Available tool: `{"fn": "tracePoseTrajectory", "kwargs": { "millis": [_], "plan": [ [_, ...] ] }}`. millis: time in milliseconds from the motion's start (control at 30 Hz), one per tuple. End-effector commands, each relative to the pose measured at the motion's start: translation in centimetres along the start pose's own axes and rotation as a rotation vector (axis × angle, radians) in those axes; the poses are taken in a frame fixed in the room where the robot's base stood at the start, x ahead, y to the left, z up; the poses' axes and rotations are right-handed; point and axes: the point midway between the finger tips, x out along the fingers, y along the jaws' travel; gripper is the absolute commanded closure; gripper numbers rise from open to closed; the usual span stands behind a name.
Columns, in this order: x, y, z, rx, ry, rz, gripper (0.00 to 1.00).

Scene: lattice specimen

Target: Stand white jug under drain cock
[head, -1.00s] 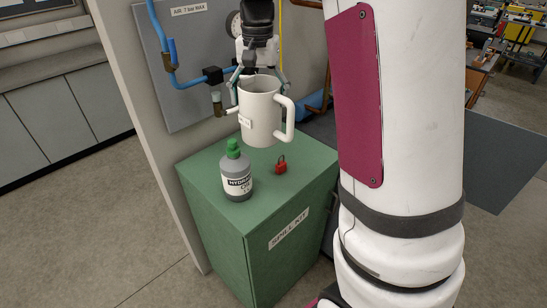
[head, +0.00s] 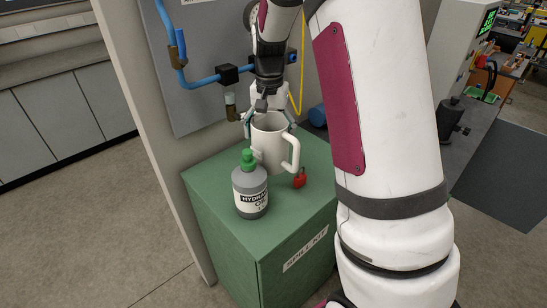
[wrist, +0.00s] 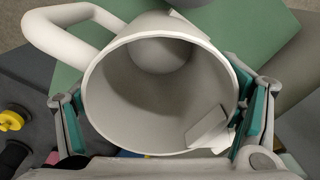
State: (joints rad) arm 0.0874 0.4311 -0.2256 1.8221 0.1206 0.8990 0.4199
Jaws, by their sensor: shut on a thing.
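The white jug (head: 267,150) is upright in my gripper (head: 269,121), whose fingers grip it from both sides near the rim. Its handle points right in the head view. In the wrist view the open mouth of the jug (wrist: 110,110) lies between my two fingers (wrist: 160,125), and the inside looks empty. The jug is low over the green cabinet top; I cannot tell if its base touches. The drain cock appears to be the small brass-ended fitting (head: 231,108) hanging below the black block on the blue pipe. The jug is to the right of it and lower.
A grey bottle with a green cap (head: 250,192) stands on the green cabinet (head: 215,200), close in front of the jug. A red padlock (head: 300,179) lies just right of the jug. The grey panel (head: 205,95) stands behind.

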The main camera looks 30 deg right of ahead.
Motion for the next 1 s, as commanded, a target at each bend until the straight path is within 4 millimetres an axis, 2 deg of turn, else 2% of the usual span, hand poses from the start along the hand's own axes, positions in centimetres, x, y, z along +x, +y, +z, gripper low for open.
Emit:
{"fn": "tracePoseTrajectory", "kwargs": {
  "millis": [100,200,467,633,733,1000],
  "plan": [
    [2.6,0.2,0.1,0.002,-0.003,0.002,0.47],
    [4.0,0.2,0.1,0.002,-0.002,0.001,0.47],
    [5.8,0.1,0.1,0.000,-0.001,0.001,0.47],
    [8.1,0.1,0.1,0.001,-0.002,0.001,0.47],
    [8.7,0.1,0.0,0.001,0.001,-0.001,0.47],
    [8.8,0.0,0.0,0.001,0.001,-0.001,0.47]
  ]
}}
